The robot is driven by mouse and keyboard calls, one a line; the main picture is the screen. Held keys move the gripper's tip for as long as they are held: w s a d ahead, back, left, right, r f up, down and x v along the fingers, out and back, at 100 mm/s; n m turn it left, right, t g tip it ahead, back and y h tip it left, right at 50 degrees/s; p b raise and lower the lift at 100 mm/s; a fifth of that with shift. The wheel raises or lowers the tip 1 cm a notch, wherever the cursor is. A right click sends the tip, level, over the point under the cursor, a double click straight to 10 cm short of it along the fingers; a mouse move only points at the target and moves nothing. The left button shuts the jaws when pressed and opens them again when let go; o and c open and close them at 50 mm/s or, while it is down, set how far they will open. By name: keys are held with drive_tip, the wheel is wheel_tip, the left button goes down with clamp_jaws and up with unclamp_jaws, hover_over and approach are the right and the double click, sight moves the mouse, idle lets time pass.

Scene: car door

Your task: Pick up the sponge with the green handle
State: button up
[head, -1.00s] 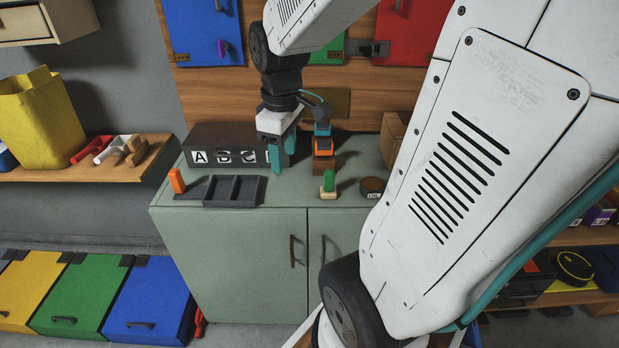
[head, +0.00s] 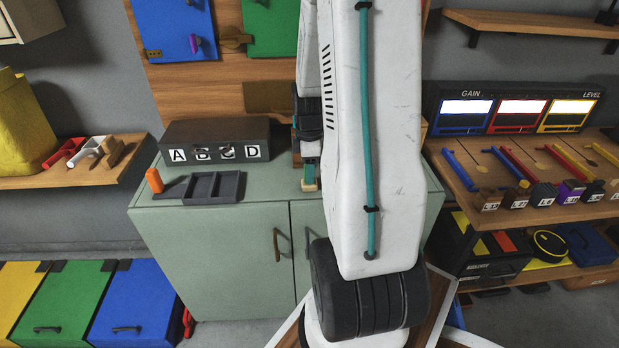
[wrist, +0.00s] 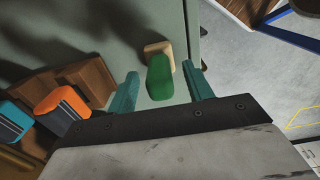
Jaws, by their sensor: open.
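The sponge with the green handle (wrist: 160,78) has a pale beige base and stands on the grey-green cabinet top. In the wrist view it is between my gripper's two teal fingers (wrist: 161,76), which are open on either side of the handle. A gap shows on each side of it. In the head view the sponge (head: 309,183) shows only in part beside my white arm, which hides most of my gripper.
An orange-handled block (wrist: 62,102) and a blue one (wrist: 18,122) stand left in the wrist view, near brown blocks. In the head view, a dark lettered box (head: 215,138) and a black tray (head: 211,187) are on the cabinet (head: 235,250).

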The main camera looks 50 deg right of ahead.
wheel_tip(320, 180, down, 2)
drive_tip(key=shift+f, duration=0.1)
drive_tip(key=c, duration=1.1)
